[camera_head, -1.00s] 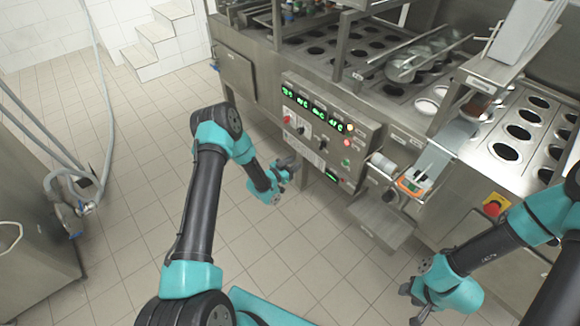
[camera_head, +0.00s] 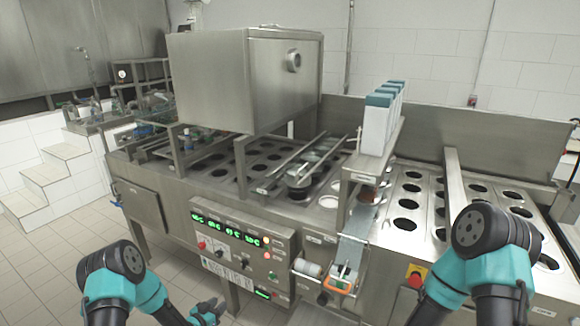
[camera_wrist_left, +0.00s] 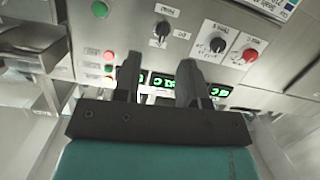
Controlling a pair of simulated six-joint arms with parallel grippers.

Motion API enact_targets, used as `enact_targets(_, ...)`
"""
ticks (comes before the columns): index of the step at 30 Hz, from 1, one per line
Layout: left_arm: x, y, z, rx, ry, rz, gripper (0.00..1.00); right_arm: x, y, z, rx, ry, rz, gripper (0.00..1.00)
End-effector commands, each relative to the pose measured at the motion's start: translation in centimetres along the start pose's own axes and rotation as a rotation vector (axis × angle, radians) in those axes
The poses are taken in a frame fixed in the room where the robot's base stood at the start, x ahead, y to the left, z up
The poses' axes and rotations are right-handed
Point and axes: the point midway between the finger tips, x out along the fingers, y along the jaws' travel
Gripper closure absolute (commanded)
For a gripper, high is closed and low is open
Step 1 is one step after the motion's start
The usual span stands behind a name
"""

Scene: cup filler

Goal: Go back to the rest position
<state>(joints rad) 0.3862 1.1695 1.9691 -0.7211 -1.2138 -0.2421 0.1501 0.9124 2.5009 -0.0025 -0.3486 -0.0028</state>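My left gripper (camera_head: 210,314) is low in the head view, in front of the machine's control panel, partly cut off by the bottom edge. In the left wrist view its two dark fingers (camera_wrist_left: 158,85) are apart with nothing between them, so it is open and empty. The control panel (camera_head: 225,240) with green displays and knobs lies beyond the fingers. My right arm shows at the lower right of the head view; its gripper is out of frame.
The steel cup filler (camera_head: 160,172) fills the middle, with rows of round holes, a large hopper box (camera_head: 225,85) and teal-topped cartons (camera_head: 380,120). A red emergency button (camera_head: 415,281) is by my right arm. Tiled floor (camera_head: 40,265) is free at left.

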Motion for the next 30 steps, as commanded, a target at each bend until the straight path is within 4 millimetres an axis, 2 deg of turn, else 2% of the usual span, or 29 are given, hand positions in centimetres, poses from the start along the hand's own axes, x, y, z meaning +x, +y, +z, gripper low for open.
enact_targets(5,-4.1,4.8,2.5,-0.172,-0.335,-0.031,0.62,0.0,0.0,0.0,0.000,0.000,0.000,0.57)
enact_targets(8,-7.8,7.9,3.8,-0.278,-0.535,-0.057,0.62,0.0,0.0,0.0,0.000,0.000,0.000,0.57)
enact_targets(12,-14.3,12.5,5.0,-0.429,-0.812,-0.099,0.62,0.0,0.0,0.0,0.000,0.000,0.000,0.57)
enact_targets(15,-18.8,15.4,5.2,-0.518,-0.976,-0.128,0.62,0.0,0.0,0.0,0.000,0.000,0.000,0.57)
enact_targets(18,-21.9,17.3,5.1,-0.580,-1.087,-0.152,0.62,0.0,0.0,0.0,0.000,0.000,0.000,0.57)
enact_targets(22,-23.9,18.5,5.0,-0.617,-1.154,-0.167,0.62,0.0,0.0,0.0,0.000,0.000,0.000,0.57)
enact_targets(30,-24.1,18.6,5.0,-0.621,-1.160,-0.168,0.62,0.0,0.0,0.0,0.000,0.000,0.000,0.57)
